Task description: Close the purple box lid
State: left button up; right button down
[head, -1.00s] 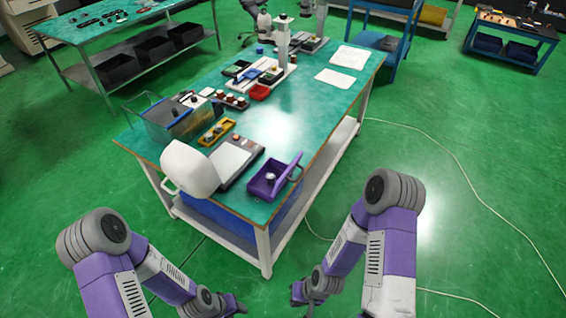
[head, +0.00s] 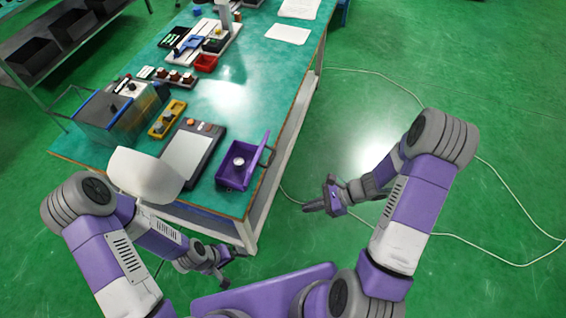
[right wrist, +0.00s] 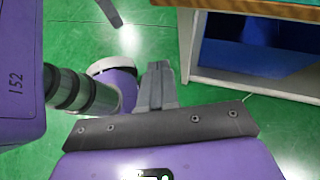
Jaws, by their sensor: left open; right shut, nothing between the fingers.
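The purple box (head: 236,168) sits near the right front corner of the green-topped table in the head view. Its lid (head: 259,157) stands open, raised along the box's right side. A small round light object (head: 239,161) lies inside. My right gripper (head: 308,208) is shut and empty, off the table's right side and apart from the box. In the right wrist view its fingers (right wrist: 155,85) are together, with the table's leg and lower part beyond. My left gripper (head: 234,260) is open, low in front of the table's front edge; nothing shows between its fingers.
A scale-like tablet (head: 187,155) lies left of the box, with a white rounded shape (head: 146,172) in front of it. The floor right of the table is clear except for a cable.

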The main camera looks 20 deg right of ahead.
jog(key=w+d+r+m+t, duration=0.4)
jog(key=w+d+r+t, duration=0.1)
jog(key=w+r+t, duration=0.15)
pick_arm(q)
jog(key=shift+f+b, duration=0.55)
jog(key=shift+f, duration=0.1)
pick_arm(e)
jog(key=w+a, duration=0.7)
jog(key=a, duration=0.3)
jog(key=shift+w+f+g+y, duration=0.15)
jog(key=shift+f+g+y, duration=0.15)
jog(key=shift+g+y, duration=0.1)
pick_arm(q)
jog(key=shift+p+v, duration=0.75)
jog(key=shift+v, duration=0.15)
pick_arm(e)
jog(key=shift+w+a+r+g+h, duration=0.15)
jog(key=shift+a+r+g+h, duration=0.15)
jog(key=shift+r, duration=0.2)
